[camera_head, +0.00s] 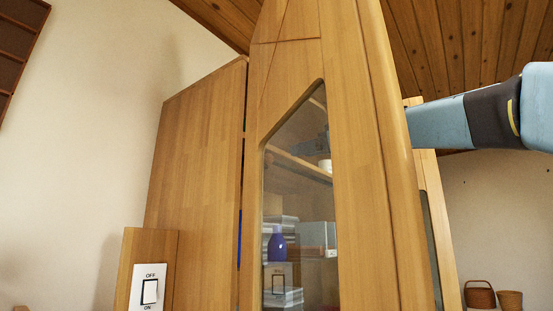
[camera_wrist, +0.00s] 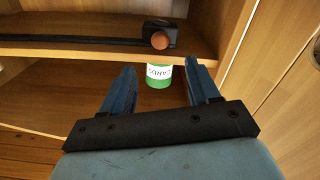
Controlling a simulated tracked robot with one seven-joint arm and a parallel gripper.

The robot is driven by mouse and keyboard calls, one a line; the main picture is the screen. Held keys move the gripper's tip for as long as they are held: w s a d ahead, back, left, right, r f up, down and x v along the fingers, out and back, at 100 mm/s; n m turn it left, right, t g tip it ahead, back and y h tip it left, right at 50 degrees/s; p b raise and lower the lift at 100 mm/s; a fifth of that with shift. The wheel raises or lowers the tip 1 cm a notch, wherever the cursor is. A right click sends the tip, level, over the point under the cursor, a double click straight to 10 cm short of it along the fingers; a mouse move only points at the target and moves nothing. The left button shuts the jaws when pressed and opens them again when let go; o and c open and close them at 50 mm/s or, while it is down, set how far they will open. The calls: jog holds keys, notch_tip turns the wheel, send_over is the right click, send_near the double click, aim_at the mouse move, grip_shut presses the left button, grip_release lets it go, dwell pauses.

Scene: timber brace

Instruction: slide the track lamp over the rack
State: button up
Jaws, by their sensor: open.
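In the wrist view, a black block with a round orange-brown knob, which looks like the track lamp (camera_wrist: 160,36), sits at the right end of a thin black track (camera_wrist: 70,39) along a wooden shelf. My gripper (camera_wrist: 160,78) is open, its two dark blue fingers apart and pointing toward the shelf. The lamp is beyond the fingertips, not between them. A green jar with a white label (camera_wrist: 158,74) shows between the fingertips; its depth is hard to tell. I cannot identify a rack. In the head view my gripper is hidden behind the cabinet.
In the head view a tall wooden cabinet (camera_head: 352,150) with a glass pane stands close in front of my arm. Behind the glass are a blue bottle (camera_head: 277,243) and stacked items. A light switch (camera_head: 148,289) is at lower left. Baskets (camera_head: 480,294) stand at lower right.

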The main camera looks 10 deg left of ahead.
jog(key=x, duration=1)
jog(key=shift+c, duration=0.3)
grip_shut()
